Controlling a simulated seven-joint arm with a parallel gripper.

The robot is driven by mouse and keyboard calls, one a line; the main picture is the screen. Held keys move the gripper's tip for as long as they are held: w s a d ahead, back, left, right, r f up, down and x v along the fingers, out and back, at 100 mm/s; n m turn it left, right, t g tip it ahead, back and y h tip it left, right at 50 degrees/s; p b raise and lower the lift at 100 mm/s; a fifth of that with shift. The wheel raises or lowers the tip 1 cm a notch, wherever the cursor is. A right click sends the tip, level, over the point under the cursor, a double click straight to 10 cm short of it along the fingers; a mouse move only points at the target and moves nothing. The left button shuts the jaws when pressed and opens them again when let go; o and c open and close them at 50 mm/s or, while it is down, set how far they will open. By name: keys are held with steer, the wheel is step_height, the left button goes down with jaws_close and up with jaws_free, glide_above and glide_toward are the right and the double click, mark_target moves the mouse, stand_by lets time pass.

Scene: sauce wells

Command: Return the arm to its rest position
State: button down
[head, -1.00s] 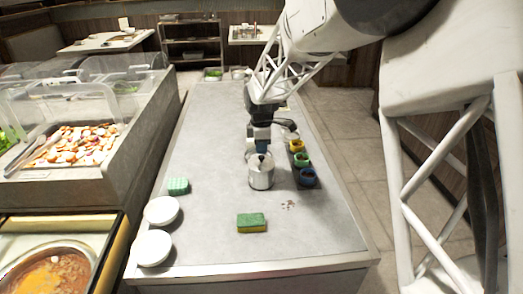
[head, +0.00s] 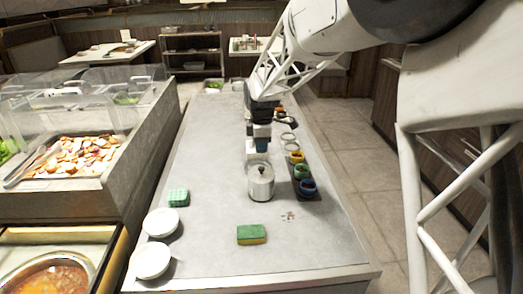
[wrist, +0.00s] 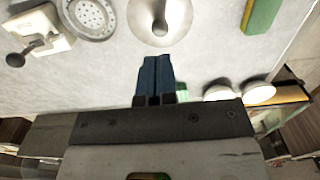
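My gripper (head: 261,143) is above the table, just behind a lidded metal pot (head: 261,186) in the head view. In the wrist view its two blue fingers (wrist: 154,62) lie side by side, shut, with nothing seen between them. The pot's lid with its knob (wrist: 160,26) shows just beyond the fingertips there, apart from them. The arm reaches out over the table from the upper right.
A row of coloured wells, with a yellow one (head: 296,157), a green one (head: 302,171) and a blue one (head: 307,187), stands right of the pot. The left middle table is clear.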

steer(key=shift+r, duration=0.3)
steer(key=shift+s+r, duration=0.1)
steer(key=shift+s+d+r, duration=0.15)
steer(key=shift+s, duration=0.05)
steer(key=s+d+r+m+t, duration=0.1)
steer(key=s+d+r+m, duration=0.25)
steer(key=s, duration=0.65)
steer(key=s+d+r+m, duration=0.25)
steer(key=s+m, duration=0.25)
steer(key=s, duration=0.5)
steer(key=s+d+r+m+t, duration=0.1)
steer(key=s+d+r+m, duration=0.3)
steer(key=s, duration=0.6)
steer(key=s+f+m, duration=0.2)
steer(key=s, duration=0.4)
steer(key=s+d+f+m, duration=0.1)
steer(key=s+f+m, duration=0.1)
steer(key=s, duration=0.4)
steer(key=shift+m+t, duration=0.3)
steer(key=shift+m, duration=0.55)
